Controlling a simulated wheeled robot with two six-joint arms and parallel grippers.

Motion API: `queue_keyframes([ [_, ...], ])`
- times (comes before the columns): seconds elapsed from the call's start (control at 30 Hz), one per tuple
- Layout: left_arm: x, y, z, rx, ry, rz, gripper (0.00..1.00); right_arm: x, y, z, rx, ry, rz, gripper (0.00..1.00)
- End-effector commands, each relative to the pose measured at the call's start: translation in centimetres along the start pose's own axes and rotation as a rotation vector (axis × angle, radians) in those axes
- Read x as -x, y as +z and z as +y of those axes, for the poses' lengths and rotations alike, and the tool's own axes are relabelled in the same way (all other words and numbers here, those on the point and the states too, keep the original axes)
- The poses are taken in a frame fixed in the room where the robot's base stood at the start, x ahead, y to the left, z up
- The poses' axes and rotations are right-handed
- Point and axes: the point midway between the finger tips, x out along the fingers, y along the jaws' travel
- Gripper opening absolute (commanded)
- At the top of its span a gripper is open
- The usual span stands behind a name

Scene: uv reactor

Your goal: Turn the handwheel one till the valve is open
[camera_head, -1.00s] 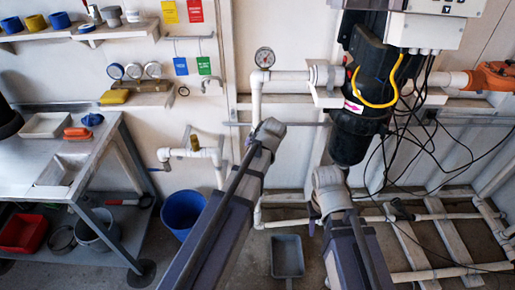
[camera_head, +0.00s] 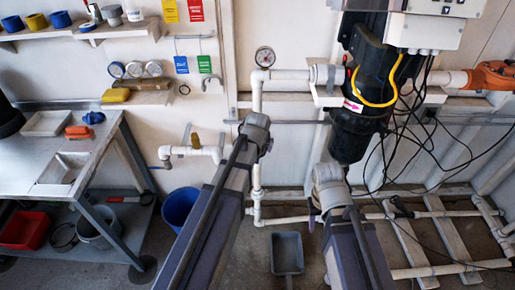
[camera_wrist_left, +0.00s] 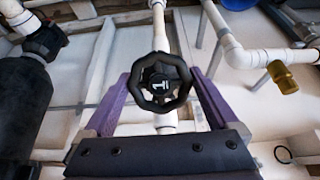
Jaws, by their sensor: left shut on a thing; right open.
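Handwheel one, a black scalloped wheel marked "1", shows in the left wrist view (camera_wrist_left: 161,83) in front of a white pipe. My left gripper (camera_wrist_left: 160,95) has its two purple fingers on either side of the wheel and is shut on its rim. The "1" lies tilted on its side. In the head view, the wheel and the left gripper are hidden behind my left arm. My right gripper (camera_head: 313,213) shows only in part at the wrist of my right arm, open and away from the wheel.
A black reactor vessel (camera_head: 357,125) with a yellow hose and loose black cables hangs at the right. A blue bucket (camera_head: 180,208) and a grey tray (camera_head: 287,253) stand on the floor. A metal workbench (camera_head: 105,150) is at left.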

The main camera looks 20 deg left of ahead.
Motion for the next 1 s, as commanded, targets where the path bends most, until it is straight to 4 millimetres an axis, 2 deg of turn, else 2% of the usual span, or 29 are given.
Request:
queue_keyframes([
  [0.53, 0.03, 0.12, 0.00, 0.023, 0.007, -0.003, 0.38, 0.01, 0.00, 0.00, 0.000, 0.000, 0.000, 0.50],
  [0.57, 0.03, 0.12, 0.00, 0.023, 0.007, -0.003, 0.95, 0.01, 0.00, 0.00, 0.000, 0.000, 0.000, 0.50],
  [0.6, 0.03, 0.12, 0.00, 0.022, 0.007, -0.003, 1.00, 0.01, 0.00, 0.00, 0.000, 0.000, 0.000, 0.50],
  [1.0, 0.59, -0.01, -0.01, 0.020, 0.006, -0.001, 1.00, 0.54, 0.03, 0.05, 0.000, 0.000, 0.000, 0.50],
])
